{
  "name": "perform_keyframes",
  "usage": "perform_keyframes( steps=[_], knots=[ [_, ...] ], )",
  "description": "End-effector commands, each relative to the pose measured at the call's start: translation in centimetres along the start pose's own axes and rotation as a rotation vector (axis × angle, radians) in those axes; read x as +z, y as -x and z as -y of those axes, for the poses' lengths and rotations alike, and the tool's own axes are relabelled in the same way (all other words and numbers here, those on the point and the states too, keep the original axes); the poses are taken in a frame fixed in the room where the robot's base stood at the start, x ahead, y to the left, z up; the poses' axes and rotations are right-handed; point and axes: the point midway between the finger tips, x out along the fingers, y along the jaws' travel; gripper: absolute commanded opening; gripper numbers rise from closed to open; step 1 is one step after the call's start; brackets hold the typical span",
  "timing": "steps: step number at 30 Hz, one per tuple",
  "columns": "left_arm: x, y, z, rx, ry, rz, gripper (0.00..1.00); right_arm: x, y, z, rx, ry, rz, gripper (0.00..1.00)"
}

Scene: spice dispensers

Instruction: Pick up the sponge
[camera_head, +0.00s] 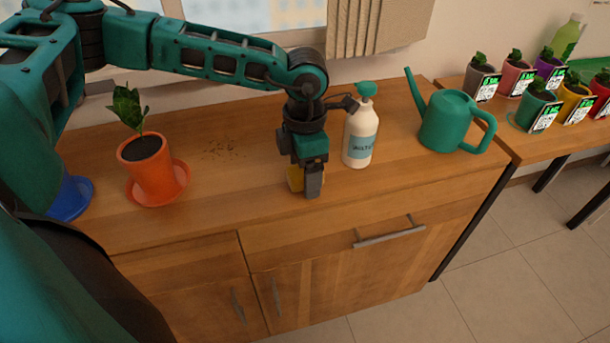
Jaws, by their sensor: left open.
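The sponge (295,178) is a small yellow block on the wooden cabinet top, near its front edge. My left gripper (308,188) points down over it and hides most of it. The gripper is open, with its near finger in front of the sponge. I cannot tell whether the fingers touch the sponge. My right gripper does not show.
A white spray bottle (360,138) stands close right of my left gripper. A green watering can (452,122) is further right. An orange pot (148,168) with a plant and a blue pot (72,198) stand left. Soil crumbs (222,147) lie between. Several small pots fill the right table.

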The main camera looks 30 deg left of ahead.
Motion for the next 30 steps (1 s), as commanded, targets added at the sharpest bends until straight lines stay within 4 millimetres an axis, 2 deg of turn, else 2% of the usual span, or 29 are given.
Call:
perform_keyframes(
  steps=[6, 23, 30],
  knots=[
    [0.02, -0.09, 0.01, 0.0, 0.0, 0.0, 0.78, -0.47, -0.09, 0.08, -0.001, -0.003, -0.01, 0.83],
    [0.02, -0.06, 0.02, 0.0, 0.0, 0.001, 0.25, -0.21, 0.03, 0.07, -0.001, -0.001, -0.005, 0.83],
    [0.03, -0.02, 0.01, 0.0, 0.0, 0.001, 0.23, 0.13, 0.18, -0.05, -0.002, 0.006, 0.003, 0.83]
  ],
)
